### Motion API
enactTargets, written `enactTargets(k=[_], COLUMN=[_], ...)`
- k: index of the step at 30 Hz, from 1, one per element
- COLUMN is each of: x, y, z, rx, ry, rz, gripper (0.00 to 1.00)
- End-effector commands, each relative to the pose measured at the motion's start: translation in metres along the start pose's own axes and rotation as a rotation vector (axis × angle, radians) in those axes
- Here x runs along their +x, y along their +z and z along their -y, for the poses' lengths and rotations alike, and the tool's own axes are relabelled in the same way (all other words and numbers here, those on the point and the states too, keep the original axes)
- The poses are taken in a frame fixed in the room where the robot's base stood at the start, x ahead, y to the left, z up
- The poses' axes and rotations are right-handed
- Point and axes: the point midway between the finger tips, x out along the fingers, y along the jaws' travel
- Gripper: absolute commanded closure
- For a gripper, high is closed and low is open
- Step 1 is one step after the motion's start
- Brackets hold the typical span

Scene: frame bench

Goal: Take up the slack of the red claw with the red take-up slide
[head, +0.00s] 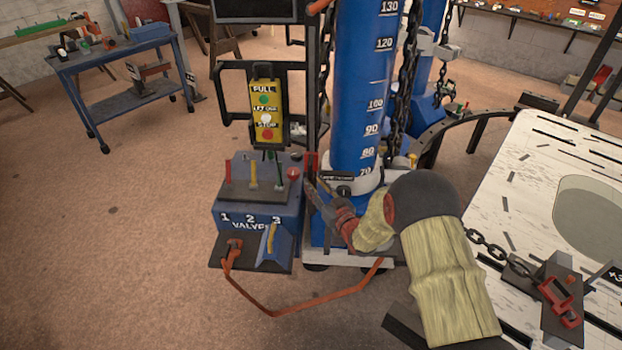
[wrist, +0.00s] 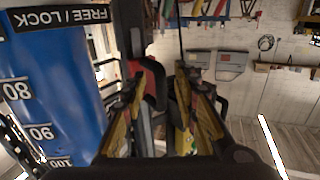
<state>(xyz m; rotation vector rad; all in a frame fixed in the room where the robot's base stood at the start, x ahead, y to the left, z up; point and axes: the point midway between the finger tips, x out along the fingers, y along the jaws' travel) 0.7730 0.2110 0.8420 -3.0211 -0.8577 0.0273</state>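The red claw (head: 558,292) sits at the edge of the white bench at lower right, with a dark chain (head: 490,245) running from it toward the blue tower. A red part that looks like the red take-up slide (head: 311,162) is on a dark upright beside the tower. In the wrist view a red bracket (wrist: 152,78) shows on a dark bar, beyond the fingertips and nearer the left finger. My gripper (head: 316,192) is just below that red part; in the wrist view its fingers (wrist: 158,95) are apart. I cannot tell whether they touch it. My sleeved arm hides part of the chain.
The blue tower (head: 362,80) with its height scale and FREE/LOCK label (head: 337,176) stands close by my gripper. The valve box (head: 255,205), with several levers, and the yellow button box (head: 265,108) are to the left. An orange hose (head: 310,306) lies on the floor.

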Motion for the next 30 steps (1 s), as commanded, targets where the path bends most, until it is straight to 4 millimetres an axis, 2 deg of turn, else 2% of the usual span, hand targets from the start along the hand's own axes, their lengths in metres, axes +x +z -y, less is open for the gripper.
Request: enactTargets(k=[6,13,18,30], x=[-0.044,-0.075,-0.083,-0.083], y=[-0.006,-0.007,-0.007,-0.008], z=[-0.001,0.0,0.0,0.0], rx=[-0.003,-0.005,-0.005,-0.006], ry=[0.0,-0.001,-0.001,-0.002], rz=[-0.01,-0.012,-0.014,-0.015], gripper=[0.7,0.7,0.7,0.7])
